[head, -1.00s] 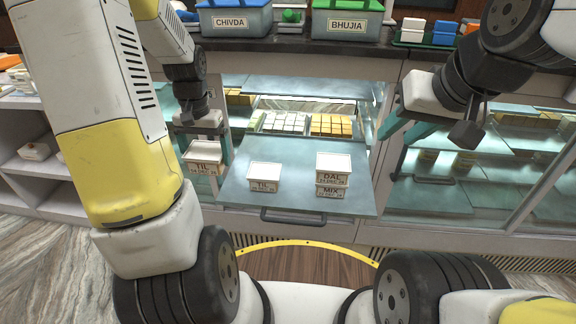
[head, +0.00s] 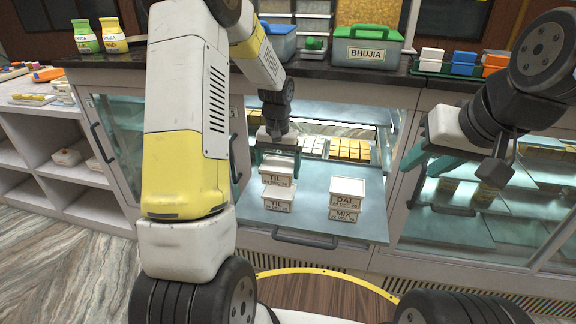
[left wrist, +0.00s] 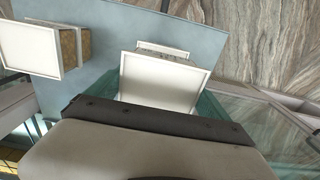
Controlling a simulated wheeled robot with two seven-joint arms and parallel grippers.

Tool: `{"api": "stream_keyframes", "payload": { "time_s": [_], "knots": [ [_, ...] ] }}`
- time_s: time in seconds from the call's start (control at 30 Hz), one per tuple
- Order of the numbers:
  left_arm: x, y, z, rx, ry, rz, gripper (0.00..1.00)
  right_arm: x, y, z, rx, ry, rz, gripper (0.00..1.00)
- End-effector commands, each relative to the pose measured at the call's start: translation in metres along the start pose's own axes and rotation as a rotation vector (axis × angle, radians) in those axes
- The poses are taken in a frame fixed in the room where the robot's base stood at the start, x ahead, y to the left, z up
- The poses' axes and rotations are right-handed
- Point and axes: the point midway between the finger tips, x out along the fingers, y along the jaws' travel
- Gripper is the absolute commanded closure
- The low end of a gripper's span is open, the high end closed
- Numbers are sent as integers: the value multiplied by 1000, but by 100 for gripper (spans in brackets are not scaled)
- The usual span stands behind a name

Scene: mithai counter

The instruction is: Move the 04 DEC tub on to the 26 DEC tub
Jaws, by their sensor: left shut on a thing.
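My left gripper (head: 276,160) is shut on a white-lidded TIL tub (head: 277,178), one finger at each side. The held tub, also in the left wrist view (left wrist: 165,82), hangs upright directly over another TIL tub (head: 278,204) on the steel counter leaf. The lower tub's edge (left wrist: 162,47) shows beyond the held one in the left wrist view. I cannot tell whether the two tubs touch. Their date labels are too small to read surely. My right gripper (head: 425,160) is empty, its teal fingers apart, in front of the right glass case.
A DAL tub (head: 346,200) stands on a MIX tub (head: 344,215) to the right on the same leaf (head: 315,185). Trays of sweets (head: 350,150) lie in the case behind. The BHUJIA box (head: 362,52) stands on the upper counter.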

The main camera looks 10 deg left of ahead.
Motion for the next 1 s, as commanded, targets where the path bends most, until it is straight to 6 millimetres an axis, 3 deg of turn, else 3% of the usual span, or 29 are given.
{"api": "stream_keyframes", "payload": {
  "time_s": [0.33, 0.87, 0.9, 0.93, 1.0],
  "knots": [
    [35, 1, -1, 1, -1, 0, 64, 0, 0, 0, 0, 0, 0, 64],
    [43, 0, -1, 0, 0, 0, 64, 0, 0, 0, 0, 0, 0, 64],
    [44, 0, -1, 0, 0, 0, 7, 0, 0, 0, 0, 0, 0, 64],
    [44, 0, -1, 0, 0, 0, 2, 0, 0, 0, 0, 0, 0, 64],
    [44, 0, -1, 0, 0, 0, 0, 0, 0, 0, 0, 0, 0, 64]
  ]
}}
